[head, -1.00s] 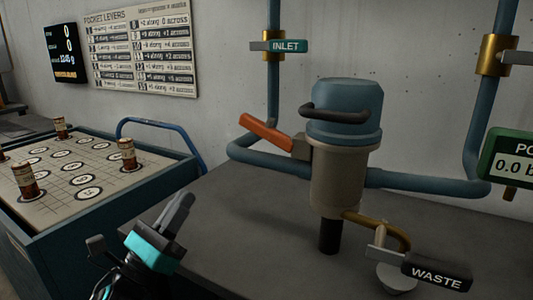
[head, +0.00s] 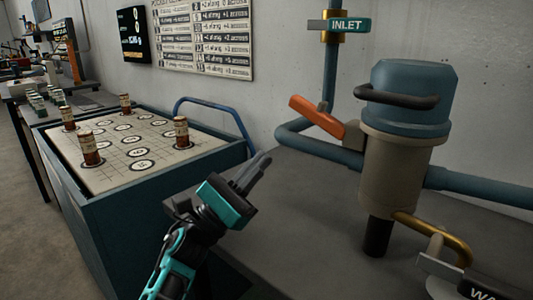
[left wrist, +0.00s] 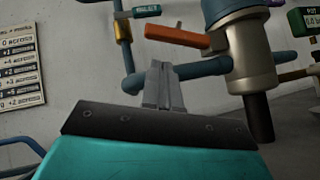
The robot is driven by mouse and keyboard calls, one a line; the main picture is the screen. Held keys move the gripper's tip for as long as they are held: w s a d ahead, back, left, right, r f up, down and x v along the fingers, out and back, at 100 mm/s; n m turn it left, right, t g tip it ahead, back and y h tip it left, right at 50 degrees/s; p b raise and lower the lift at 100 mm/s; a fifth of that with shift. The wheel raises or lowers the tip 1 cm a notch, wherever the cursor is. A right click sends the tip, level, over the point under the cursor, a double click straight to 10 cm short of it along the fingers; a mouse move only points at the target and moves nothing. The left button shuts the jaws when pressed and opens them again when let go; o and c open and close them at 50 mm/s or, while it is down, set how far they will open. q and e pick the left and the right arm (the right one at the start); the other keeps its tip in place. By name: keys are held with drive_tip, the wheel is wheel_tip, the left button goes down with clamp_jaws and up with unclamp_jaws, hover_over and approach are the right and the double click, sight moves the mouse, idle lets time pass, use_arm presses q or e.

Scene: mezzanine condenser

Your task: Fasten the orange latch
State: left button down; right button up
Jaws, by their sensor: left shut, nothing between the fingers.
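The orange latch (head: 316,116) is a lever on the left side of the condenser body (head: 390,175), tilted with its free end up and to the left. It also shows in the left wrist view (left wrist: 176,35), beyond the fingertips. The condenser has a blue cap (head: 408,100) with a dark curved handle (head: 396,97). My left gripper (head: 256,170) is shut and empty, below and left of the latch and apart from it. In the left wrist view its fingers (left wrist: 163,85) are together, pointing toward the pipe below the latch. My right gripper is not in view.
Blue pipes run on both sides of the condenser. An INLET tag (head: 340,25) hangs above the latch, and a brass waste pipe (head: 435,235) sits lower right. The grey bench top (head: 310,200) is clear in front.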

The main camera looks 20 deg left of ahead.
sight(301, 102)
use_arm(q)
drive_tip(key=x, duration=0.8)
drive_tip(key=shift+p, duration=0.45)
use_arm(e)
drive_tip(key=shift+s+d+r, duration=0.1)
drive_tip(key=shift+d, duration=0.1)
